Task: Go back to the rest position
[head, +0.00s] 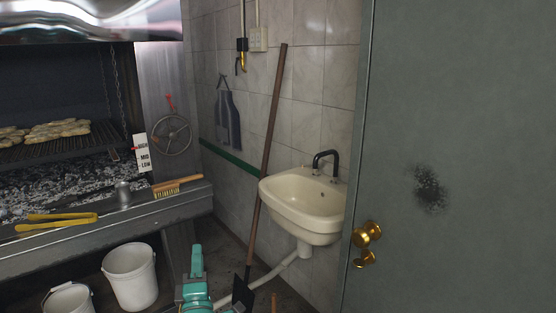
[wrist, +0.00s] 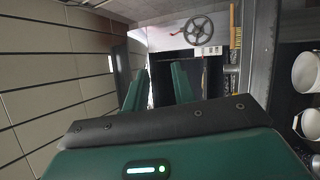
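My gripper (wrist: 160,82) shows in the wrist view with its two teal fingers apart and nothing visible between them. It points toward the wall area with the handwheel (wrist: 198,30). In the head view, part of my teal arm stands low in the middle, in front of the grill's ledge and left of the sink.
The grill ledge holds yellow tongs (head: 62,217), a metal cup (head: 123,194) and a brush (head: 178,186). White buckets (head: 130,277) stand below. A long-handled shovel (head: 268,150) leans near the sink (head: 303,208). A grey door (head: 460,150) fills the right.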

